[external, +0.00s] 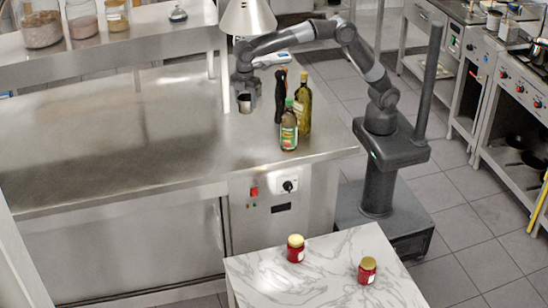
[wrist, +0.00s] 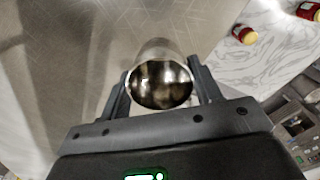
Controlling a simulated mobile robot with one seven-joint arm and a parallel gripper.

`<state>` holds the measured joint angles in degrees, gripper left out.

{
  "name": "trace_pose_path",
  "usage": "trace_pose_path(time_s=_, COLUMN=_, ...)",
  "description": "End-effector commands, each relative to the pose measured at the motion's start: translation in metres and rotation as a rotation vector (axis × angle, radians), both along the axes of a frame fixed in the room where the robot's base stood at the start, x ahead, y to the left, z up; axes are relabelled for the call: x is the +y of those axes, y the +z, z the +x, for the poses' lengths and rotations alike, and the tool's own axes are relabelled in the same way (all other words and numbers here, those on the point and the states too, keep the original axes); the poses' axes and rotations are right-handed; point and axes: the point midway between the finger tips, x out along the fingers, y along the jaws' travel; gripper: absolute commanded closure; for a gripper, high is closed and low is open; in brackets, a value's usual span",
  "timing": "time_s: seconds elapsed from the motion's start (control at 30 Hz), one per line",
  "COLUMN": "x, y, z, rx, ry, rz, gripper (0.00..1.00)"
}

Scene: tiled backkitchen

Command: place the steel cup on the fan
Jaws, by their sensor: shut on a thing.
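The steel cup (external: 245,104) is small and shiny, over the steel counter at its far side, left of the bottles. In the wrist view the cup (wrist: 160,86) sits between the two fingers, with its round open mouth facing the camera. My gripper (external: 245,86) points down and is shut on the cup; in the wrist view its fingers (wrist: 160,76) flank the cup on both sides. I cannot tell whether the cup's base touches the counter. I cannot make out a fan in either view.
A dark pepper mill (external: 280,97), an oil bottle (external: 303,103) and a green-labelled bottle (external: 289,127) stand right of the cup. A raised shelf (external: 120,47) holds several jars. The counter (external: 110,150) is clear at left. Two red jars stand on a marble table (external: 325,270).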

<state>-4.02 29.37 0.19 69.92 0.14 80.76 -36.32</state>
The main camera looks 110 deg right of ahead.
Motion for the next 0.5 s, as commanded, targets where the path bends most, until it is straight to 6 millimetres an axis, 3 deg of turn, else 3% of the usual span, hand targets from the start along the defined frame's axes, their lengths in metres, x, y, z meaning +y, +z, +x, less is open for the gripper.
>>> trace_pose_path(time_s=0.03, x=-0.027, y=0.003, z=-0.003, rx=-0.001, ry=-0.027, rz=0.001, gripper=0.65)
trace_pose_path(time_s=0.1, x=-0.057, y=0.004, z=-0.008, rx=0.0, ry=-0.05, rz=0.001, gripper=0.65)
trace_pose_path(time_s=0.27, x=-0.122, y=0.001, z=-0.026, rx=0.0, ry=-0.09, rz=0.001, gripper=0.65)
trace_pose_path(time_s=0.5, x=-0.212, y=-0.01, z=-0.066, rx=0.001, ry=-0.13, rz=0.0, gripper=0.65)
